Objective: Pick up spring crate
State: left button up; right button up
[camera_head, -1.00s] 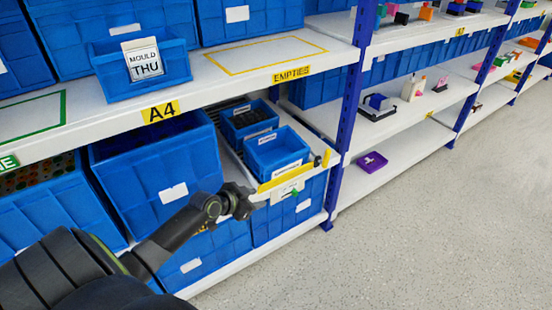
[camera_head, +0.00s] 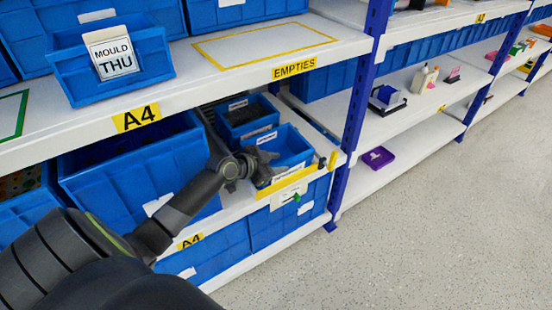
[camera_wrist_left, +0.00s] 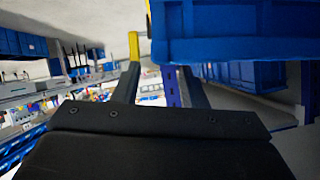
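Two small blue crates stand on a lower tray shelf: a front one (camera_head: 290,147) and one behind it (camera_head: 243,118) with dark contents. Their labels are too small to read, so I cannot tell which is the spring crate. My left gripper (camera_head: 266,165) is at the near left side of the front crate, overlapping its lower front in the head view. In the left wrist view its fingers (camera_wrist_left: 160,85) are apart with nothing between them, and a blue crate wall (camera_wrist_left: 205,32) fills the upper right, close ahead. Contact is unclear. My right gripper is out of view.
The tray shelf has a yellow front edge (camera_head: 300,177). A white upper shelf (camera_head: 190,70) overhangs the arm, with a blue crate marked MOULD THU (camera_head: 75,80) on it. Large blue bins (camera_head: 110,180) stand left and below. A blue upright (camera_head: 360,110) is at the right.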

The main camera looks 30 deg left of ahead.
aim_at(285, 162)
pick_arm(q)
jog(key=shift+x, duration=1.55)
grip_shut()
